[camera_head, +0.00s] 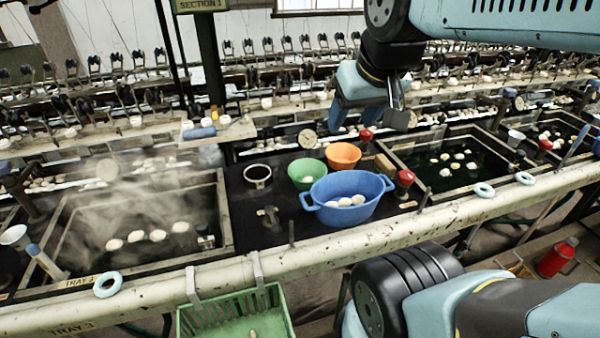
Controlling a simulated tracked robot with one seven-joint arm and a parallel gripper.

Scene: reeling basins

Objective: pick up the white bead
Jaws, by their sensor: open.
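I cannot single out one white bead. Small rounded white pieces show in several places. Several white pieces (345,201) lie in the blue two-handled basin (352,217) at the middle of the bench. More white pieces (157,235) float in the steaming left tank, and others (458,157) in the right tank. One pale piece (253,333) is in the green crate at the bottom. My gripper (368,118) is open, pointing down above and behind the blue basin. It appears apart from the bench things, with nothing seen between its fingers.
A green bowl (308,170) and an orange bowl (343,155) stand behind the blue basin. Red-topped knobs (404,178) stand beside it. The green crate (284,316) hangs at the front rail (330,246). Rows of reeling fittings (120,90) line the back.

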